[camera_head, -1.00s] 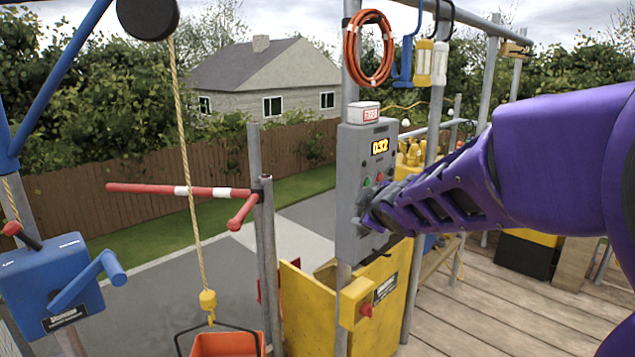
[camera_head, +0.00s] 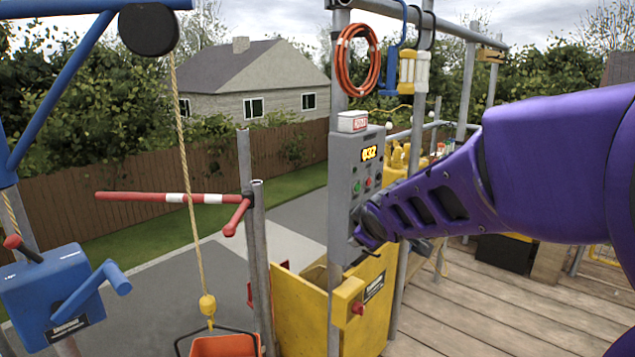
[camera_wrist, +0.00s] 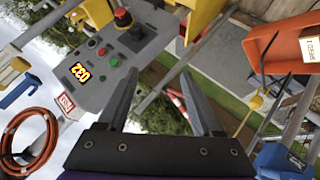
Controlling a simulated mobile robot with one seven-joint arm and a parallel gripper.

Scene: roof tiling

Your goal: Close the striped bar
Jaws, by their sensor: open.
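The striped bar (camera_head: 170,197) is red with white bands. In the head view it sticks out level to the left from a grey post, with a short red handle (camera_head: 237,216) at its post end. In the wrist view a red and white part of the bar (camera_wrist: 176,117) shows between the fingers, beyond them. My gripper (camera_head: 364,234) is in front of the grey control box, right of the bar's handle and apart from it. In the wrist view the two fingers of my gripper (camera_wrist: 160,90) are spread with nothing between them.
The grey control box (camera_head: 345,195) with a lit display and buttons stands close to my gripper. A yellow panel (camera_head: 300,310) is below. A rope with an orange bucket (camera_head: 222,346) hangs in front of the bar. A blue winch box (camera_head: 50,290) is at the left.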

